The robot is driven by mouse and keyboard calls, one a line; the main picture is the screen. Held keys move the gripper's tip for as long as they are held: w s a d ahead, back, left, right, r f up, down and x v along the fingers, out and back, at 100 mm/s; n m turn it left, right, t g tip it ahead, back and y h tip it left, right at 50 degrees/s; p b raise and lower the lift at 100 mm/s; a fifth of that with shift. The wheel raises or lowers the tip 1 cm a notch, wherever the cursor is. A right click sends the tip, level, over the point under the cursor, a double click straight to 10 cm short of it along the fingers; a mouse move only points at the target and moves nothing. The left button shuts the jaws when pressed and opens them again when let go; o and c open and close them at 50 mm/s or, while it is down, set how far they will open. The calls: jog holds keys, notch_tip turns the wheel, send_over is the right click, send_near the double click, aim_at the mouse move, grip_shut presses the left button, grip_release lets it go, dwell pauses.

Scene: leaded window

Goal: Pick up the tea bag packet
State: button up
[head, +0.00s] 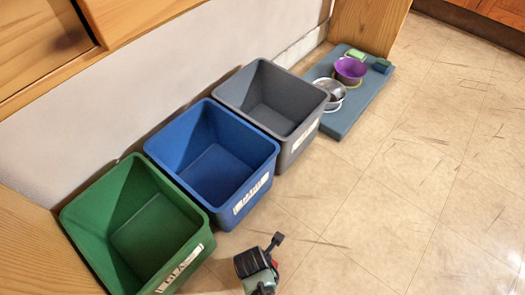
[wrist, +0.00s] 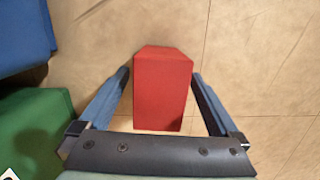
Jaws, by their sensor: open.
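A plain red box-shaped packet (wrist: 163,92) shows in the wrist view, and it is the only thing there that could be the tea bag packet. No label on it can be read. My gripper (wrist: 160,76) is open, with one blue-grey finger on each side of the red packet. A narrow gap shows on both sides. The packet's near end comes close to the gripper's dark palm bar.
Open green (head: 190,249), blue (head: 257,182) and grey (head: 306,128) bins stand in a row along the wall. Beyond them a blue-grey mat (head: 343,122) holds a metal bowl (head: 328,92), a purple bowl (head: 350,70) and small items. The tiled floor to the right is clear.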

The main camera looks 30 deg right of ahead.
jog(key=shift+d+f, duration=0.1)
jog(key=shift+f, duration=0.65)
jog(key=shift+w, duration=0.1)
jog(key=shift+r, duration=0.1)
jog(key=c, duration=1.4)
jog(key=shift+r, duration=0.15)
